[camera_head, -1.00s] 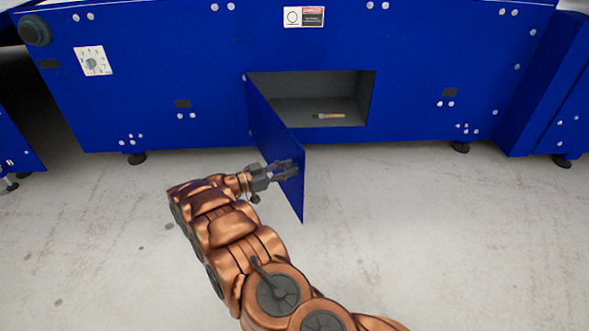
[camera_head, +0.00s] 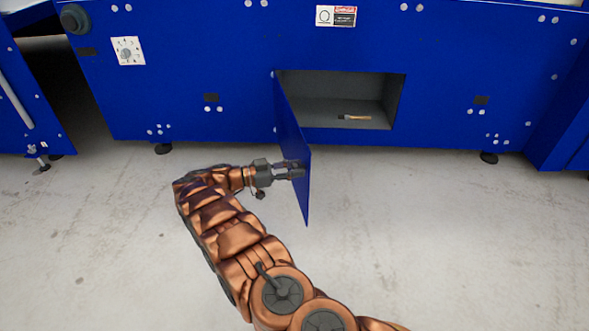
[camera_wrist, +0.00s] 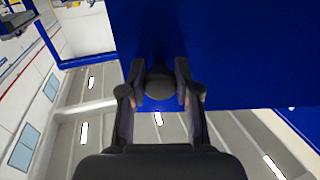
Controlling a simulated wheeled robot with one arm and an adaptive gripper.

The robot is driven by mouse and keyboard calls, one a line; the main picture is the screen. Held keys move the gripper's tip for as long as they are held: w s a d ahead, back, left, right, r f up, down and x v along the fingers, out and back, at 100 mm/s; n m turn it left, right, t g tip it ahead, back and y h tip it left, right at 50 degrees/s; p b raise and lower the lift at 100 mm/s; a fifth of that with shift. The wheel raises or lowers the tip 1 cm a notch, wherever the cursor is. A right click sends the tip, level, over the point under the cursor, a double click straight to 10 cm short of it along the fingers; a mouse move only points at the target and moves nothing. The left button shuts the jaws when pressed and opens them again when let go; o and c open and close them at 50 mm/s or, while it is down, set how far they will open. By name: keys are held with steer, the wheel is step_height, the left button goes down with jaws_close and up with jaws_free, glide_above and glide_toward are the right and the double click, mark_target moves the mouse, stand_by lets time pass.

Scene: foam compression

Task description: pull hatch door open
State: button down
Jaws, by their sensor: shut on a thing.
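The blue hatch door (camera_head: 292,150) stands swung open from the left edge of the opening in the blue machine. My gripper (camera_head: 296,170) is at the door's outer, left face near its free edge.
More blue machine parts stand at both sides. The concrete floor (camera_head: 420,230) right of the door is clear.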

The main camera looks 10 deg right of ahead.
steer(key=shift+r, duration=0.1)
steer(key=c, duration=0.8)
jaws_free()
steer(key=shift+r, duration=0.1)
step_height(320, 180, up, 10)
steer(key=shift+f, duration=0.15)
